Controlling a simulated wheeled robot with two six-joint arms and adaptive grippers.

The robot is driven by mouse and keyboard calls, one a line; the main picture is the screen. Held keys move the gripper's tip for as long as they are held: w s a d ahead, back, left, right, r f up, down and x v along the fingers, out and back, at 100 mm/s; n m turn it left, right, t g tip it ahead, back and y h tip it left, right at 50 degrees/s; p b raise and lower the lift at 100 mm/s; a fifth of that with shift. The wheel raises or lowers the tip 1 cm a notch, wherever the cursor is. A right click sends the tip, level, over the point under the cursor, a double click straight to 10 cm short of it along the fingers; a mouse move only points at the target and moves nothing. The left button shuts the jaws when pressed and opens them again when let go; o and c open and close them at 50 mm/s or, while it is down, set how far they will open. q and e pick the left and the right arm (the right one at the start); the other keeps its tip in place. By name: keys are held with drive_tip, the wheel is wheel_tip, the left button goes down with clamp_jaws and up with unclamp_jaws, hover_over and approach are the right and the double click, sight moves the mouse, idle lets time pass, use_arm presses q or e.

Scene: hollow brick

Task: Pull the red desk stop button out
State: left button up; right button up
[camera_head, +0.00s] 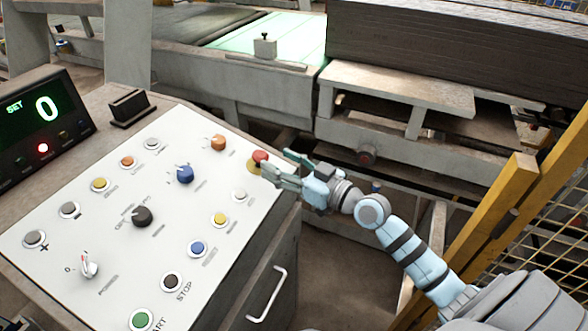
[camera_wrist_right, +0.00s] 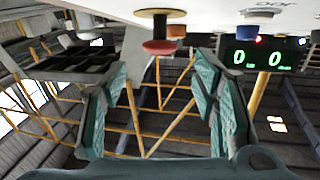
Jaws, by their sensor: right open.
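The red desk stop button (camera_head: 260,156) sits on a yellow base at the far right corner of the white control panel (camera_head: 120,200). In the right wrist view its red cap (camera_wrist_right: 160,47) hangs on a dark stem below the panel, which appears upside down. My right gripper (camera_head: 279,165) is open beside the button in the head view. In the wrist view its two green fingers (camera_wrist_right: 160,72) are spread to either side, with the red cap between them in the picture, near the tips. No contact is visible. My left gripper is not in view.
An orange knob (camera_head: 218,142), a blue knob (camera_head: 185,174), a white button (camera_head: 239,196) and several other controls share the panel. A display (camera_head: 42,110) stands at the left. A yellow post (camera_head: 490,225) and mesh fence rise at the right. Machine frames stand behind.

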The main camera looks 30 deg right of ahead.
drive_tip(key=v, duration=0.6)
drive_tip(key=shift+r, duration=0.1)
drive_tip(key=shift+a, duration=0.1)
